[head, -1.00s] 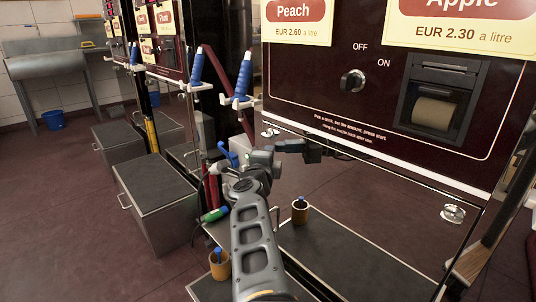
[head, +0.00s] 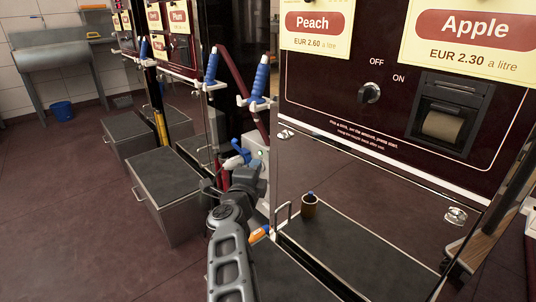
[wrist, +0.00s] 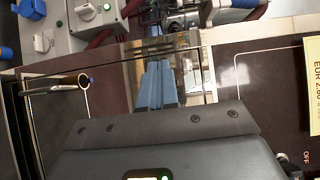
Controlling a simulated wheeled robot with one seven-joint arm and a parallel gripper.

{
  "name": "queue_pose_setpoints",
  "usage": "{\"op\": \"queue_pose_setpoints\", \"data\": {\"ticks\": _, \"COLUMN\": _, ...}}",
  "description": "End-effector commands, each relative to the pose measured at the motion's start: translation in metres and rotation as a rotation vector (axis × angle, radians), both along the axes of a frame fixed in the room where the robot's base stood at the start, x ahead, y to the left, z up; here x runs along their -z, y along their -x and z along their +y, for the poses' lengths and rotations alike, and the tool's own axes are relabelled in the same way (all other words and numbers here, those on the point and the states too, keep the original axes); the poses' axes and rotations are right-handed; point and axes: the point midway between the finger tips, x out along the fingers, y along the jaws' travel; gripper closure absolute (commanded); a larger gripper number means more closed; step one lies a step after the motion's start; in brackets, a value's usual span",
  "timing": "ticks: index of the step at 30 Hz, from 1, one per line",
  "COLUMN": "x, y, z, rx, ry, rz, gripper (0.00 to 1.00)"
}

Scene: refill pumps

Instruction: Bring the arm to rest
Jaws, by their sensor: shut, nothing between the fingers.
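My arm rises from the bottom of the head view, with its wrist (head: 245,182) bent in front of the pump cabinet. The gripper's fingers are hidden behind the wrist there. In the wrist view, the dark gripper body fills the bottom. The pale blue fingers of my gripper (wrist: 157,85) lie side by side, shut, with nothing seen between them.
The dark pump cabinet (head: 340,150) stands close on the right, with a knob (head: 369,93) near OFF and ON. Grey step boxes (head: 168,190) stand at left. Open floor lies at far left.

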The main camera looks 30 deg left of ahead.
Motion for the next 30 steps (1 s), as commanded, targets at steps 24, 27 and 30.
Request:
{"op": "queue_pose_setpoints", "data": {"ticks": 24, "x": 0.061, "y": 0.013, "z": -0.112, "rx": 0.077, "ry": 0.197, "rz": -0.097, "gripper": 1.00}}
{"op": "queue_pose_setpoints", "data": {"ticks": 27, "x": 0.086, "y": 0.016, "z": -0.174, "rx": 0.106, "ry": 0.306, "rz": -0.143, "gripper": 1.00}}
{"op": "queue_pose_setpoints", "data": {"ticks": 30, "x": 0.107, "y": 0.027, "z": -0.233, "rx": 0.129, "ry": 0.415, "rz": -0.182, "gripper": 1.00}}
